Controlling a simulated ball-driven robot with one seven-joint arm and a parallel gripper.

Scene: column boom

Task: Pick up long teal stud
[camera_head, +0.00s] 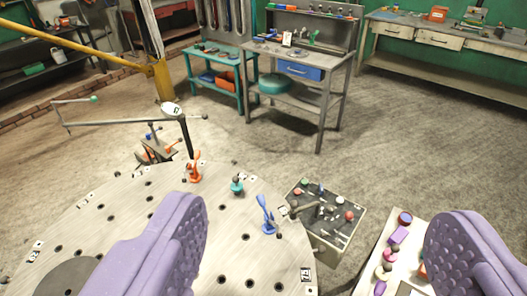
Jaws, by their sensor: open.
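My gripper (318,222) shows as two purple padded fingers, wide apart and empty, at the bottom left and bottom right. A small teal piece (237,188) with a dark ball on top stands near the far edge of the round metal plate (130,215). It lies ahead of the left finger, apart from it. A teal tip (95,99) also ends a thin bar at the upper left. Both are too small to tell which is the long teal stud. The left finger hides part of the plate.
An orange piece (195,173) and a blue upright piece (267,215) stand on the plate beside the teal piece. A box (331,249) topped with small parts and a white tray (362,285) of coloured pieces lie right. A dark post (186,135) rises behind. Workbenches stand farther back.

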